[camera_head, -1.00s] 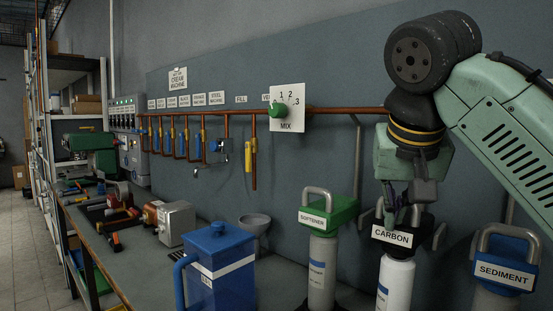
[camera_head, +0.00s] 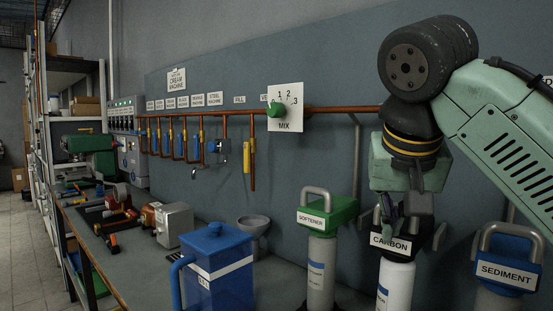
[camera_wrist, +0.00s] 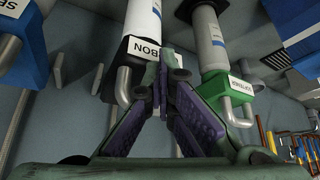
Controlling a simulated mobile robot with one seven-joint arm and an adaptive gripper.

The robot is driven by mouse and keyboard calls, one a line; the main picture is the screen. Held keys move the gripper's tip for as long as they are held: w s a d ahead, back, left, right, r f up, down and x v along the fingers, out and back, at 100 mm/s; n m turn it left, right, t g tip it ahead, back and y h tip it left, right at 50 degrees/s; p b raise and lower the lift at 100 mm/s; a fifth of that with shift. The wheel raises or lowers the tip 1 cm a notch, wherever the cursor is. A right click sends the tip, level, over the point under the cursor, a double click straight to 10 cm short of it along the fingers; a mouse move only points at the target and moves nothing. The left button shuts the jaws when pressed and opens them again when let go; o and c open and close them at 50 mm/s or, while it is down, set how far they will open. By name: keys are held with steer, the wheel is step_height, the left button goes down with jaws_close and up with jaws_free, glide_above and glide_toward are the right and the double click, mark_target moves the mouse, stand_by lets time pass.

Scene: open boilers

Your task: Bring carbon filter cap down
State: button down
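The carbon filter cap (camera_head: 396,240) is black with a white CARBON label and sits on top of a white cylinder (camera_head: 396,286). In the wrist view the cap (camera_wrist: 110,72) has a metal loop handle (camera_wrist: 125,85). My gripper (camera_head: 402,208) is down at the handle, and one finger covers part of the label. In the wrist view my gripper (camera_wrist: 160,82) has its purple-padded fingers drawn together at the tips, overlapping the right part of the handle. The fingers hide whether any of the handle lies between them.
The green softener cap (camera_head: 328,212) stands close on the left and the blue sediment cap (camera_head: 505,272) on the right, both with loop handles. A blue pitcher (camera_head: 222,275) and a grey funnel (camera_head: 254,224) stand on the bench. A copper pipe (camera_head: 340,110) runs along the wall.

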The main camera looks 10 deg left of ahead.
steer(key=shift+s+a+r+p, duration=0.35)
steer(key=shift+s+a+r, duration=0.25)
steer(key=shift+s, duration=0.2)
steer(key=shift+s+a+r+p, duration=0.35)
steer(key=shift+s+a+r, duration=0.25)
steer(key=shift+s, duration=0.15)
